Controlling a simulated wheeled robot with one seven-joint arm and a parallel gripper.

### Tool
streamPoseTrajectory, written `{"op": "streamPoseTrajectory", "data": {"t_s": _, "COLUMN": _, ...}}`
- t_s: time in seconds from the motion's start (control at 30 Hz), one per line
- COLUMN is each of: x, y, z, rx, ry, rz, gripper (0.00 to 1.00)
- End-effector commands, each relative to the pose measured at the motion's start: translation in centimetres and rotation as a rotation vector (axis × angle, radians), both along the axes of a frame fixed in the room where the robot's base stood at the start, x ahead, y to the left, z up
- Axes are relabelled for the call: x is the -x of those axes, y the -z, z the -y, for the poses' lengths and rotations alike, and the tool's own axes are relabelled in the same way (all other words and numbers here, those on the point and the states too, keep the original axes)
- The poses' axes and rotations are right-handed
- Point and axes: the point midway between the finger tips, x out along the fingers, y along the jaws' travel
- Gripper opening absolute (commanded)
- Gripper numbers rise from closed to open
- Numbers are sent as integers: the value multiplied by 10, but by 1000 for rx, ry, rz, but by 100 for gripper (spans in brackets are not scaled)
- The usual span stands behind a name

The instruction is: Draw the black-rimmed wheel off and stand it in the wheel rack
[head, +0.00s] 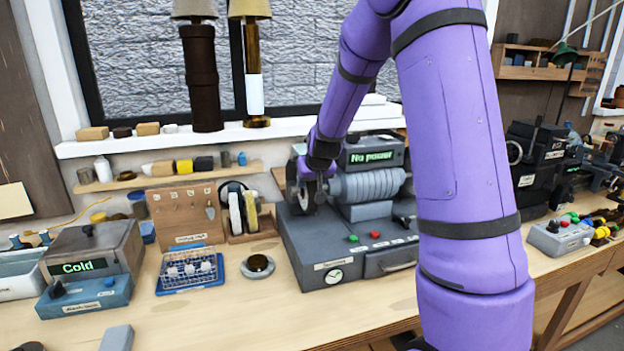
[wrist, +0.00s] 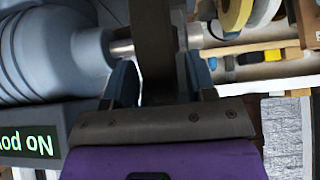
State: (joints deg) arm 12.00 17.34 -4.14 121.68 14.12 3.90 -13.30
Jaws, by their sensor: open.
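The black-rimmed wheel (head: 293,183) is on the left end of the grey motor's spindle. In the wrist view the wheel (wrist: 152,45) shows nearly edge-on as a dark band beside the bright shaft. My gripper (head: 312,180) is at the wheel. In the wrist view my gripper (wrist: 158,78) is open, with one finger on each side of the rim; I cannot tell whether either finger touches it. The wooden wheel rack (head: 262,226) stands left of the machine and holds pale and yellowish wheels; its side also shows in the wrist view (wrist: 308,22).
The motor unit (head: 370,186) shows "No power" on its display. A small round dish (head: 258,267), a blue tray (head: 190,280) and a box reading "Cold" (head: 85,262) stand to the left. The front bench top is mostly clear. A window ledge runs behind.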

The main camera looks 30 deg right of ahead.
Motion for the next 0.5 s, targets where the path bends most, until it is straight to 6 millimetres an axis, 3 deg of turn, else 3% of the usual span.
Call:
{"op": "streamPoseTrajectory", "data": {"t_s": 0.2, "x": 0, "y": 0, "z": 0, "rx": 0, "ry": 0, "rz": 0, "gripper": 49}}
{"op": "streamPoseTrajectory", "data": {"t_s": 0.37, "x": 0, "y": 0, "z": 0, "rx": 0, "ry": 0, "rz": 0, "gripper": 13}}
{"op": "streamPoseTrajectory", "data": {"t_s": 0.5, "x": 0, "y": -1, "z": 0, "rx": 0, "ry": 0, "rz": 1, "gripper": 13}}
